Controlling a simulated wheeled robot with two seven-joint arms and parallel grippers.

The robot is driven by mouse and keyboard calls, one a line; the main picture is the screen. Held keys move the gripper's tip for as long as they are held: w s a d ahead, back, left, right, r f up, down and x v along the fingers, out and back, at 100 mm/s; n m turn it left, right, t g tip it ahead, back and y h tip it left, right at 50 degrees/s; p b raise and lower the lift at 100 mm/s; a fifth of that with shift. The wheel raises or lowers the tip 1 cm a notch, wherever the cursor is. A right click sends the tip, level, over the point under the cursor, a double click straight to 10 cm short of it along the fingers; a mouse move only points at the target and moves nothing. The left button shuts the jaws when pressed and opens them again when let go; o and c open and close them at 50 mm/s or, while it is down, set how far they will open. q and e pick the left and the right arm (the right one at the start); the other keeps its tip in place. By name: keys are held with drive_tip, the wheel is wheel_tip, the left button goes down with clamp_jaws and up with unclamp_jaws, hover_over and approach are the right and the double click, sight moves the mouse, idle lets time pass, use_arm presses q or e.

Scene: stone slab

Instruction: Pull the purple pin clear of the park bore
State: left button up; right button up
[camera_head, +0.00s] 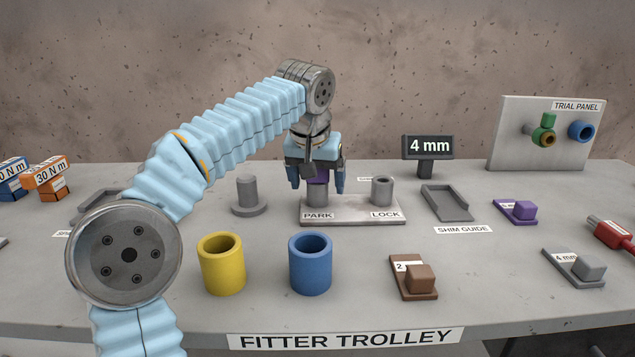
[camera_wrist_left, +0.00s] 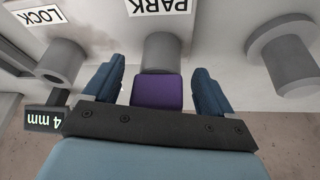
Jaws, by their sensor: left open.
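The purple pin (camera_head: 318,177) stands in the grey park bore (camera_head: 317,196), on the left of the base plate (camera_head: 350,216) marked PARK and LOCK. Its purple top (camera_wrist_left: 158,91) shows in the left wrist view, in front of the park bore (camera_wrist_left: 168,55). My left gripper (camera_head: 316,183) is over the pin with its fingers open, one on each side. In the left wrist view there is a gap between the pin and each finger of the left gripper (camera_wrist_left: 157,88). The lock bore (camera_head: 382,190) stands to the right and is empty. My right gripper is not in view.
A grey peg on a round foot (camera_head: 247,196) stands left of the plate. Yellow (camera_head: 221,262) and blue (camera_head: 310,263) sleeves stand in front. A 4 mm display (camera_head: 428,148) and a grey shim guide (camera_head: 447,203) are to the right. A brown block (camera_head: 413,277) lies front right.

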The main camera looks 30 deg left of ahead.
use_arm(q)
drive_tip(key=shift+w+f, duration=0.2)
drive_tip(key=shift+f, duration=0.3)
drive_tip(key=c, duration=1.3)
drive_tip(key=shift+r, duration=2.9)
drive_tip(key=shift+s+r, duration=0.1)
